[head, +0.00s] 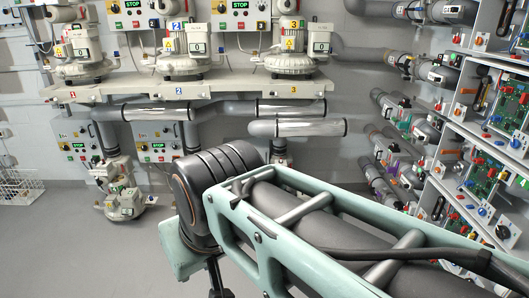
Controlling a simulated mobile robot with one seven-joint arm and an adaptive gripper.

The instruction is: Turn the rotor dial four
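No dial marked four can be made out in the head view. Three pale blowers stand on the back shelf: the left blower (80,52), the middle blower (178,50) marked 2, and the right blower (290,48) marked 3. Another pale blower unit (120,190) sits low at the left, its number unreadable. My arm fills the lower right foreground. A dark part (216,280) hangs below its wrist, cut by the bottom edge, and seems to be my gripper. Its fingers cannot be made out. No contact with any blower shows.
The shelf (225,84) carries labels 1, 2 and 3, with grey pipes (300,127) beneath. A slanted rack of panels (490,110) with coloured knobs lines the right side. A white wire basket (20,187) stands at far left. The floor (70,250) at lower left is clear.

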